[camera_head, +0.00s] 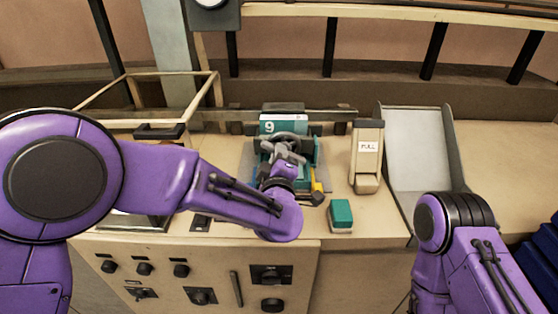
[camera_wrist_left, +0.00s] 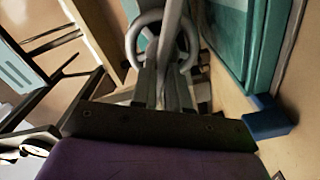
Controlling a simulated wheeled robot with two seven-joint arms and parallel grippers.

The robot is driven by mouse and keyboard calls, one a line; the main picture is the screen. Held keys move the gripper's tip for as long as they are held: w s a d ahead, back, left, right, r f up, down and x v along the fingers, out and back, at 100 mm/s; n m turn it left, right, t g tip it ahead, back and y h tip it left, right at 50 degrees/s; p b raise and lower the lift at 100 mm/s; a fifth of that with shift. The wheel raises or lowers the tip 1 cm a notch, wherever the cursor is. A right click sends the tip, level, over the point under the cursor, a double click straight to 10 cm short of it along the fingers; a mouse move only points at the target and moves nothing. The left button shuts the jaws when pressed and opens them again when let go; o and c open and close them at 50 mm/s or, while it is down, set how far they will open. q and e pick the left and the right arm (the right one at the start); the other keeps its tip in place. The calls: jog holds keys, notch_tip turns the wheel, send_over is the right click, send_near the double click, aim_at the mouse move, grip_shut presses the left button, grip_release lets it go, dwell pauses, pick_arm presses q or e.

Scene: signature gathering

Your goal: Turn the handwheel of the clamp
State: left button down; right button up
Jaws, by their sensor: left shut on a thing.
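The clamp (camera_head: 318,152) is a teal frame on the bench with a sign reading 9 at its back. Its handwheel (camera_head: 291,138) is a dark grey ring on top. My left gripper (camera_head: 285,153) reaches over the clamp and is shut on the handwheel. In the left wrist view the handwheel (camera_wrist_left: 187,64) shows as a grey ring with a spoke, and the left fingers (camera_wrist_left: 163,85) meet its near side. The exact contact is partly hidden. My right arm shows at the lower right in the head view, but its gripper is out of frame.
A teal-topped block (camera_head: 341,214) sits near the bench's front edge. A beige dispenser marked PULL (camera_head: 367,160) and a grey chute (camera_head: 418,150) stand to the right. A wire-like frame (camera_head: 150,75) stands at the left. Knobs (camera_head: 200,296) line the front panel.

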pick_arm(q)
jog(key=shift+f+n+b, duration=0.3)
jog(key=shift+n+b, duration=2)
jog(key=shift+b, duration=0.2)
jog(key=shift+f+n+b, duration=0.25)
jog(key=shift+n+b, duration=2.05)
jog(key=shift+b, duration=0.2)
jog(key=shift+f+n+b, duration=0.3)
jog(key=shift+n+b, duration=2)
jog(key=shift+b, duration=0.2)
jog(key=c, duration=1.1)
grip_release()
jog(key=shift+w+d, duration=0.1)
jog(key=s+b, duration=0.2)
jog(key=s, duration=0.8)
jog(key=shift+s, duration=0.3)
